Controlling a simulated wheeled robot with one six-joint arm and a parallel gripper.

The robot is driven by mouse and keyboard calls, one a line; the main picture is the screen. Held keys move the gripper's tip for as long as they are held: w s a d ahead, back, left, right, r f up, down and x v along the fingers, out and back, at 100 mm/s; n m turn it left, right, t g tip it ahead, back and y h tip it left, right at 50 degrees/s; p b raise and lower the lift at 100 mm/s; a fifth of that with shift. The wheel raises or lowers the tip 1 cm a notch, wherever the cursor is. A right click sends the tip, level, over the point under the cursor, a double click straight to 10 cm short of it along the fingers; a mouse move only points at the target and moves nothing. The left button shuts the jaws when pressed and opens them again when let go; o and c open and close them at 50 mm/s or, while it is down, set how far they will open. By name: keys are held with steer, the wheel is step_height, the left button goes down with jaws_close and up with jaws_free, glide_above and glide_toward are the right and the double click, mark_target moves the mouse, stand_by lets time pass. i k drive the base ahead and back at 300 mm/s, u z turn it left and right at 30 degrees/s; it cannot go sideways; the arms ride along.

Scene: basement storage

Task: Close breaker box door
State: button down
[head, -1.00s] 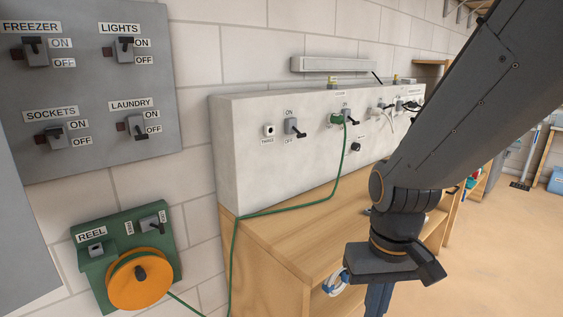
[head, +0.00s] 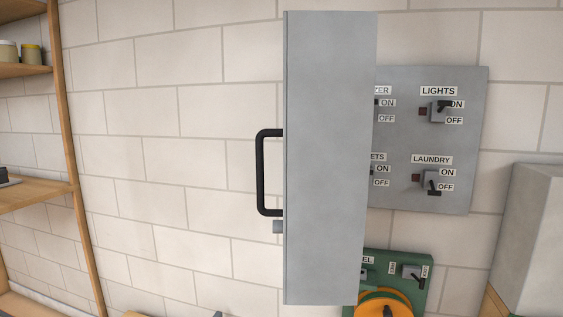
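The breaker box door (head: 328,160) is a tall grey panel in the middle of the head view. It stands open, swung out from the wall. The grey breaker panel (head: 470,140) is on the wall behind and to the right, with labelled switches. The door covers its left part, so the left switches are mostly hidden. My gripper is not in the head view.
A green reel unit (head: 415,290) with an orange drum (head: 385,303) is below the panel, partly behind the door. A wooden shelf (head: 70,150) with jars stands at the far left. A pale block-like unit (head: 530,240) is at the right. The wall left of the door is bare.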

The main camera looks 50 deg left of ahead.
mark_target(330, 56)
steer(key=k, duration=0.65)
steer(key=u, duration=1.8)
steer(key=i, duration=0.5)
steer(key=z, duration=0.05)
